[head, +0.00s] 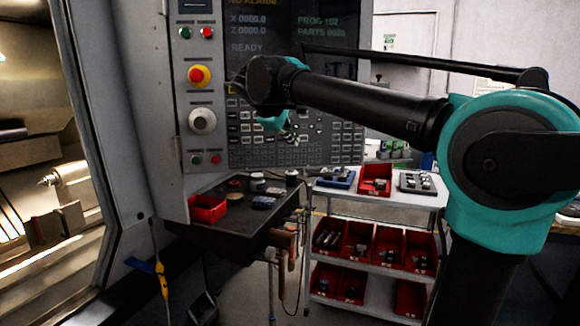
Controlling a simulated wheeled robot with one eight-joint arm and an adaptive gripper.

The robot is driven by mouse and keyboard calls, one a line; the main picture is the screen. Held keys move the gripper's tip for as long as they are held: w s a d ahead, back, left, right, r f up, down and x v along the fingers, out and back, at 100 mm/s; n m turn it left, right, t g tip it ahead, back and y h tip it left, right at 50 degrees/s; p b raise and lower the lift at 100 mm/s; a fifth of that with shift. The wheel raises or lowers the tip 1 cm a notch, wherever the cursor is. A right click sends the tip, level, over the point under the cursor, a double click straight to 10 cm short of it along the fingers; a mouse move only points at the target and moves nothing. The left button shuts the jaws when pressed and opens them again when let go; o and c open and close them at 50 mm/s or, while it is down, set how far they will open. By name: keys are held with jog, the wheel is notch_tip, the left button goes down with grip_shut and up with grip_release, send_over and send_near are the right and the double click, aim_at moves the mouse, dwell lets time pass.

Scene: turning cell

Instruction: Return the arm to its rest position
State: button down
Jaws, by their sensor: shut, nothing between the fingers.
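My arm reaches in from the right of the head view, with a large teal joint at the right and a dark link running left. Its far end is in front of the machine's control panel (240,150). My gripper (291,138) shows small and dark below the teal wrist part, against the keypad. It is shut with nothing in it. Its fingertips are hard to make out against the keys, and I cannot tell how far it is from the panel.
The lathe's opening (45,190) is at the left. Floor shows between shelf and cart.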

jog(key=s+d+f+m+g+y, duration=0.1)
jog(key=s+d+f+m, duration=0.15)
jog(key=d+f, duration=0.45)
jog(key=s+d+f+m+g, duration=0.1)
jog(key=s+d+f+m, duration=0.15)
jog(key=f, duration=0.75)
jog(key=s+d+f+m+g+y, duration=0.1)
jog(key=s+d+f, duration=0.3)
jog(key=f, duration=0.5)
jog(key=s+d+f+m+y, duration=0.1)
jog(key=s+d+f+m, duration=0.2)
jog(key=s+f, duration=0.5)
jog(key=s+d+f+m+g+y, duration=0.1)
jog(key=s+d+f+m, duration=0.2)
jog(key=s+f, duration=0.6)
notch_tip(320, 180, down, 3)
jog(key=shift+d+r+y, duration=0.2)
jog(key=shift+d+y, duration=0.05)
jog(key=shift+y, duration=0.15)
